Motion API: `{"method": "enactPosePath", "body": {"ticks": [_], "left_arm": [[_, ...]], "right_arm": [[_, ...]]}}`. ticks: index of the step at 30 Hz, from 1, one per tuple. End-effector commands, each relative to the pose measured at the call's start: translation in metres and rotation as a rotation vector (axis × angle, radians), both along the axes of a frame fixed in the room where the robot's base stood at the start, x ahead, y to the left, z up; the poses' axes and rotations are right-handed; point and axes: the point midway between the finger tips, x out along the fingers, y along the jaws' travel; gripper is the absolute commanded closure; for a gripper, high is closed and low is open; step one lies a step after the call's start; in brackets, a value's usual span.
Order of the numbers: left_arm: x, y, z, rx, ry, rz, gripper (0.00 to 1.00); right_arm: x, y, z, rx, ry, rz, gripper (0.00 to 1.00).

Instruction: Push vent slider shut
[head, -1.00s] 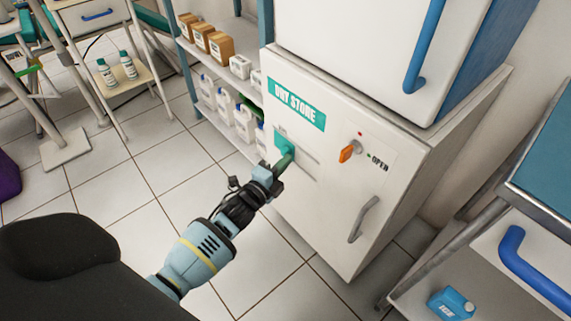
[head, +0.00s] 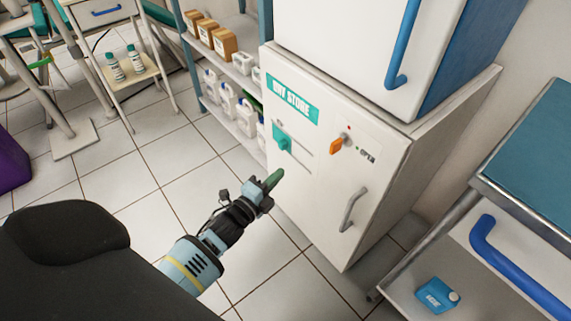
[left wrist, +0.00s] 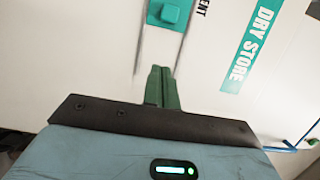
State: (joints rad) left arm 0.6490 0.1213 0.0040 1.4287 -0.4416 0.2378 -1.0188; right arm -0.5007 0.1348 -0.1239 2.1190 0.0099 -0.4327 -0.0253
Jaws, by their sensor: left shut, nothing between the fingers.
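The vent slider is a teal-green knob (head: 283,143) on the front of the white dry store cabinet (head: 312,185). It sits at the left end of a narrow horizontal slot, below the "DRY STORE" label. In the left wrist view the slider (left wrist: 169,13) is at the top, beyond the green fingertips. My left gripper (head: 272,180) is shut and empty, in front of and below the slider, apart from it. The left wrist view shows the closed fingers (left wrist: 161,88) pointing toward the slot area. My right gripper is not in view.
The cabinet also carries an orange knob (head: 337,146) and a grey handle (head: 352,210). A shelf with white bottles (head: 228,100) and boxes stands to the left. A teal-topped cart (head: 535,150) stands at the right. Tiled floor lies open in front.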

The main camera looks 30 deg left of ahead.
Motion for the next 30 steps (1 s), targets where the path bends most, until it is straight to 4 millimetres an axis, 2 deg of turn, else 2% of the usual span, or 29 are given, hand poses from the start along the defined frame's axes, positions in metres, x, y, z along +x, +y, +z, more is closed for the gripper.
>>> {"method": "enactPosePath", "body": {"ticks": [3,9,20,30], "left_arm": [[-0.020,0.001,0.001,-0.002,0.001,0.000,1.00],[-0.038,0.003,0.000,-0.001,0.000,0.000,1.00],[-0.041,0.004,0.000,-0.001,0.000,0.000,1.00],[-0.044,0.003,-0.003,-0.010,0.009,0.001,1.00]], "right_arm": [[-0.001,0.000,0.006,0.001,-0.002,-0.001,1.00],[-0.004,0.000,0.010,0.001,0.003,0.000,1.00],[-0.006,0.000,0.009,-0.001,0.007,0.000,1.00],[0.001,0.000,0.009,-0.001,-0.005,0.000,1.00]]}}
